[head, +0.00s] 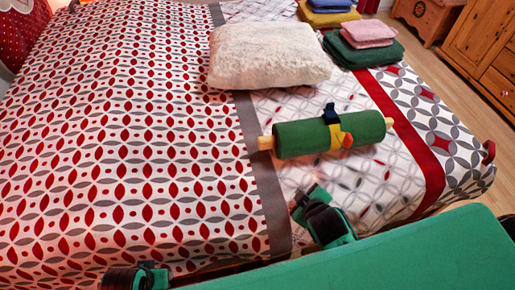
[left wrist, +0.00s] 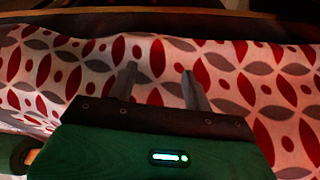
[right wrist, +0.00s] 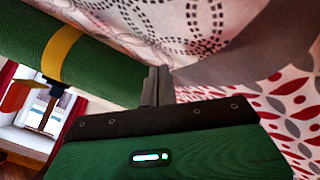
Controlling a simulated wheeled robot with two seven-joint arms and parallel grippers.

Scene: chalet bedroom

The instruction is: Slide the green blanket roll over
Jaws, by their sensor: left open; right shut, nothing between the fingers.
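The green blanket roll (head: 300,138) lies on the bed, with pale wooden ends sticking out and a yellow and dark blue strap with an orange piece around it. It also shows at the upper left in the right wrist view (right wrist: 100,62). My right gripper (head: 298,205) is on the near side of the roll, low over the bedding; its fingers (right wrist: 156,86) are shut with nothing between them. In the right wrist view the fingertips show close beside the roll; contact is unclear. My left gripper (head: 138,277) is at the bed's near edge, its fingers (left wrist: 160,84) open and empty over patterned bedding.
A fluffy cream pillow (head: 268,55) lies behind the roll. Folded pink (head: 368,31) and dark green (head: 362,53) cloths are stacked behind it to the right, near yellow and blue ones (head: 330,12). The patterned bedspread (head: 120,130) at left is clear. Wooden furniture (head: 485,55) stands far right.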

